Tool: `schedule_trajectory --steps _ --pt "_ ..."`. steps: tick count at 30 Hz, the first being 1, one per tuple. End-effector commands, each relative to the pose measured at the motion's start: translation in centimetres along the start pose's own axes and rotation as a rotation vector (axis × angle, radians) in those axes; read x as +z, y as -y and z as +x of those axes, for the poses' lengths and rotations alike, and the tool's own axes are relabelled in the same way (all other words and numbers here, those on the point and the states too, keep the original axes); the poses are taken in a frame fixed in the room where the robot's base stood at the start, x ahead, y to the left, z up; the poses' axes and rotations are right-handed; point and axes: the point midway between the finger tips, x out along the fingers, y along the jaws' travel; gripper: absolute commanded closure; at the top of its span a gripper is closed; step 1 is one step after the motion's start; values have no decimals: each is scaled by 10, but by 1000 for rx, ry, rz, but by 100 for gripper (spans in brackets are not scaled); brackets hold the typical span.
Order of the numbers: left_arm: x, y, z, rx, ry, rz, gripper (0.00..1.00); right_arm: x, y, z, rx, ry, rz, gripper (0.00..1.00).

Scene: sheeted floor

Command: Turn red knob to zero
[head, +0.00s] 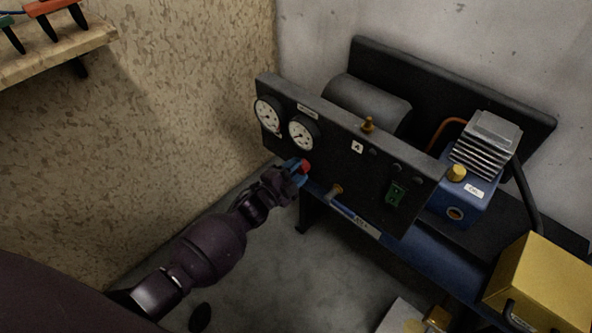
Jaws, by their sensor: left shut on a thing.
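The red knob (306,166) is on the lower front of the black gauge panel (345,164), below the two white dials. My left gripper (299,169) comes in from the lower left and is shut on the knob, its blue fingertips around it. The fingers hide part of the knob, and I cannot read any mark or its angle. The left gauge (268,115) and the right gauge (300,134) sit above the gripper; their needles are too small to read surely. My right gripper is not in view.
A blue compressor (466,205) and a yellow box (545,285) stand farther right. A wooden shelf (55,55) is at upper left. Floor below the panel is mostly clear.

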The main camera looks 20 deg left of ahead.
Motion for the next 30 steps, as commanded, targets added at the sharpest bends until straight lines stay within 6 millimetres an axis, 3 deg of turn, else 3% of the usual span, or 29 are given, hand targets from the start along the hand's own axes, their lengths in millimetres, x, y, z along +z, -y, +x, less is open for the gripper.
schedule_trajectory --steps 13,14,18,30 --pt "0 0 0 0 -1 -11 84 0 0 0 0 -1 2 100" --pt "0 0 0 0 -1 -11 58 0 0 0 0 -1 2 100" --pt "0 0 0 0 0 -10 36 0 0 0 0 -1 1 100" --pt "0 0 -6 0 1 -9 35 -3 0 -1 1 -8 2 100"
